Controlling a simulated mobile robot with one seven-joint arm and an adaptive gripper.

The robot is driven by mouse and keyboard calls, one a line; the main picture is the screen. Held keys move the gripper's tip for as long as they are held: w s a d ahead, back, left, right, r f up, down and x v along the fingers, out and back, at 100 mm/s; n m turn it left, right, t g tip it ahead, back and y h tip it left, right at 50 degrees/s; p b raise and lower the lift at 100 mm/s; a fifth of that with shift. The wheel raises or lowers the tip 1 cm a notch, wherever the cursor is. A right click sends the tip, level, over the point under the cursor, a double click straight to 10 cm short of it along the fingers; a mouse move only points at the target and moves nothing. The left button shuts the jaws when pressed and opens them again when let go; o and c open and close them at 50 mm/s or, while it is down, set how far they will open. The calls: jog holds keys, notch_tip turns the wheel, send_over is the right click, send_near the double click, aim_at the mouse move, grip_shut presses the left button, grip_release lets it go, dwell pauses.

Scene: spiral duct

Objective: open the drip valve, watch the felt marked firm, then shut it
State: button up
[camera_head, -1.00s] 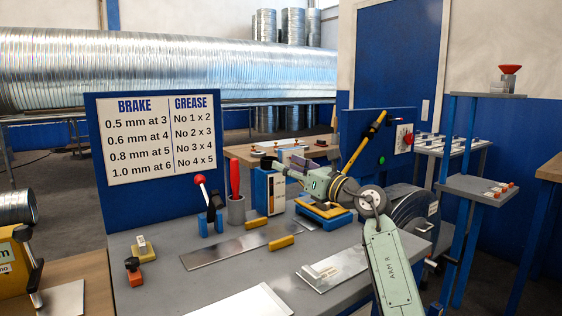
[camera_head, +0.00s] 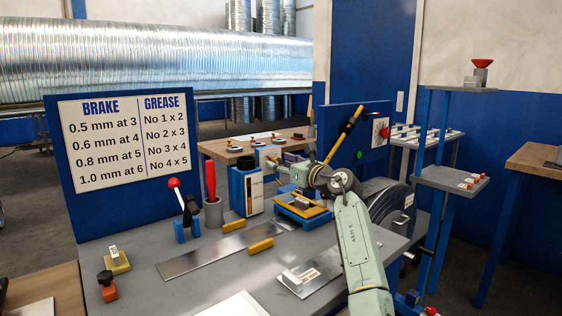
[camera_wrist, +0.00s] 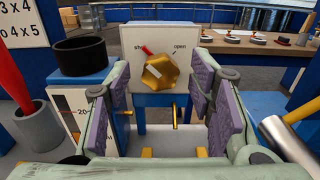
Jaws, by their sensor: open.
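In the wrist view, a gold faceted valve knob (camera_wrist: 160,75) with a red pointer stands on a pale plate marked "shut" at left and "open" at right. The pointer is at the "shut" side. A small brass spout (camera_wrist: 175,115) shows below it. My gripper (camera_wrist: 152,88) is open, its purple pads left and right of the knob in the picture; I cannot tell whether they touch it. In the head view, my gripper (camera_head: 294,163) is over the back of the bench, beyond a yellow-edged blue stand (camera_head: 302,207). I cannot read any felt marked firm.
A blue oiler with a scale (camera_head: 246,188) and a grey cup with a red handle (camera_head: 212,212) stand left of my arm. A red-knobbed lever (camera_head: 175,184) is further left. Metal sheets (camera_head: 215,252) lie on the bench.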

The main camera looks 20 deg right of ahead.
jog(key=shift+w, duration=0.2)
jog(key=shift+a, duration=0.1)
jog(key=c, duration=1.2)
jog(key=shift+o, duration=0.2)
